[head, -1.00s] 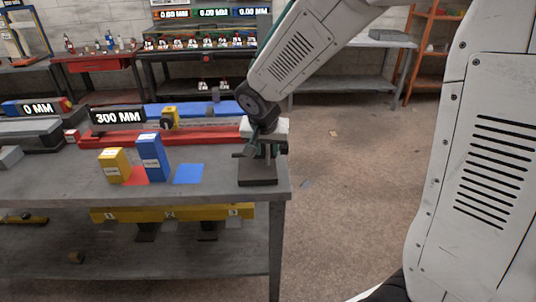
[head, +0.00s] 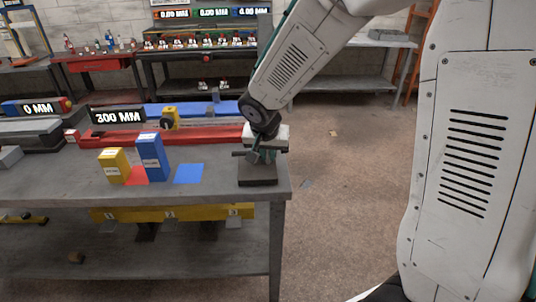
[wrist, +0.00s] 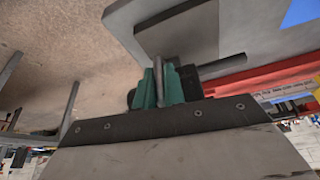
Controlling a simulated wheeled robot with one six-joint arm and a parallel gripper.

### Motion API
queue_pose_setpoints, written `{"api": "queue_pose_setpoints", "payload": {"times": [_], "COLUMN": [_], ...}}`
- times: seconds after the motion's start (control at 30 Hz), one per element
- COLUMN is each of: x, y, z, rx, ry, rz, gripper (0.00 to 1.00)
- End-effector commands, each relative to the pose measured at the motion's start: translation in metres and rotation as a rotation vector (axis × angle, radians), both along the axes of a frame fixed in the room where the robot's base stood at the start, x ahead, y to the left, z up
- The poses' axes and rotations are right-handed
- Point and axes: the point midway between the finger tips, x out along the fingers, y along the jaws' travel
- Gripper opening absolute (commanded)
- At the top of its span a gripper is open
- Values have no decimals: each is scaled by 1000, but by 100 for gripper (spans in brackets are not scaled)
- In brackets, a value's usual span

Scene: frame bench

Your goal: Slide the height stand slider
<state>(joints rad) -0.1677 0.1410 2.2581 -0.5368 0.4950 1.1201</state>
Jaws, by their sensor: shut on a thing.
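The height stand (head: 258,178) stands at the right front corner of the bench, on a dark flat base. My gripper (head: 262,156) comes down from above at the stand and is shut on the slider. In the wrist view, the green fingers (wrist: 158,88) close on a thin grey upright piece, and the stand's base (wrist: 188,30) lies just beyond. The exact contact is partly hidden by the fingers.
A yellow block (head: 113,168) and a taller blue block (head: 151,158) stand left of the stand, beside a blue square (head: 188,174). A red rail (head: 200,134) runs behind. Floor is open right of the bench (head: 284,193).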

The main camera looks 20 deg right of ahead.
Motion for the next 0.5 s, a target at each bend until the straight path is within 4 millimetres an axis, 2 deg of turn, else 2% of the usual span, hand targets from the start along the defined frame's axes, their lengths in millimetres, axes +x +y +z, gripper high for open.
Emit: {"api": "queue_pose_setpoints", "payload": {"times": [0.17, 0.5], "x": [1, 1], "y": [0, 0], "z": [31, 127], "rx": [3, 3], "ry": [-8, -10], "rz": [-3, -2], "gripper": [0, 0]}}
